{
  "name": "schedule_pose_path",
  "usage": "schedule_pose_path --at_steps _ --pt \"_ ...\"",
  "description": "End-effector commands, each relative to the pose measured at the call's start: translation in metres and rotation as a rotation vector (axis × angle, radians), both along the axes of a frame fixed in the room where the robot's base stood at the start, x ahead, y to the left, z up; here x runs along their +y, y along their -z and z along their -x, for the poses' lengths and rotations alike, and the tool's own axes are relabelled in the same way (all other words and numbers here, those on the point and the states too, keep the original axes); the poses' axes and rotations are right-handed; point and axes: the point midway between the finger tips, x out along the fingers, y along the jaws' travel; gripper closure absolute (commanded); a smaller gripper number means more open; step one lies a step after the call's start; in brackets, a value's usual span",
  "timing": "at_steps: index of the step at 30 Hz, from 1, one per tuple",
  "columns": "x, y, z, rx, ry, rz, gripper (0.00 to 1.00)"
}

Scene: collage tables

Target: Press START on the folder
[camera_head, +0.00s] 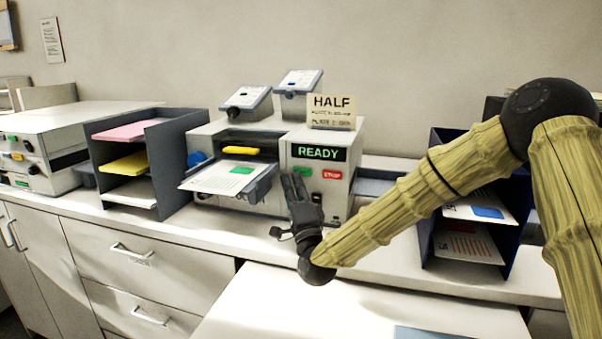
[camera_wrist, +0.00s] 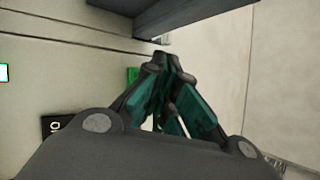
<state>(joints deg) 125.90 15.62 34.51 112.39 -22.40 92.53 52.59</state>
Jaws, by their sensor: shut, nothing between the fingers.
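The folder (camera_head: 287,146) is a pale grey machine on the counter, with a lit display reading "READY" (camera_head: 319,152). Below the display are a green button (camera_head: 303,171), whose lettering I cannot read, and a red STOP button (camera_head: 332,174). My gripper (camera_head: 291,178) is shut and empty, in front of the folder just left of and below the green button. In the wrist view the shut fingertips (camera_wrist: 166,58) point at the machine. A green patch (camera_wrist: 133,75), probably the green button, shows just left of them, partly hidden. I cannot tell whether the fingers touch the front.
A tray with a printed sheet (camera_head: 222,178) juts from the folder, left of my gripper. A "HALF" sign (camera_head: 331,111) stands on top. A paper rack (camera_head: 178,172) stands left, a dark blue rack (camera_head: 424,222) right. A white surface (camera_head: 270,306) lies in front.

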Motion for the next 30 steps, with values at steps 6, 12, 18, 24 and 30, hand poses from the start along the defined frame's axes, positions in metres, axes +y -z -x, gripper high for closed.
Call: schedule_pose_path --at_steps 6,12,18,24,30 --pt "-0.0037 0.0006 -0.011 0.0 0.001 0.001 1.0" --pt "-0.0041 0.0001 -0.0129 0.0 0.001 0.001 1.0" --pt "-0.0039 -0.0001 -0.0127 0.0 -0.001 0.001 1.0" --pt "-0.0041 -0.0001 -0.0126 0.0 0.001 0.001 1.0" --pt "-0.0043 -0.0001 -0.0126 0.0 0.001 0.001 1.0"
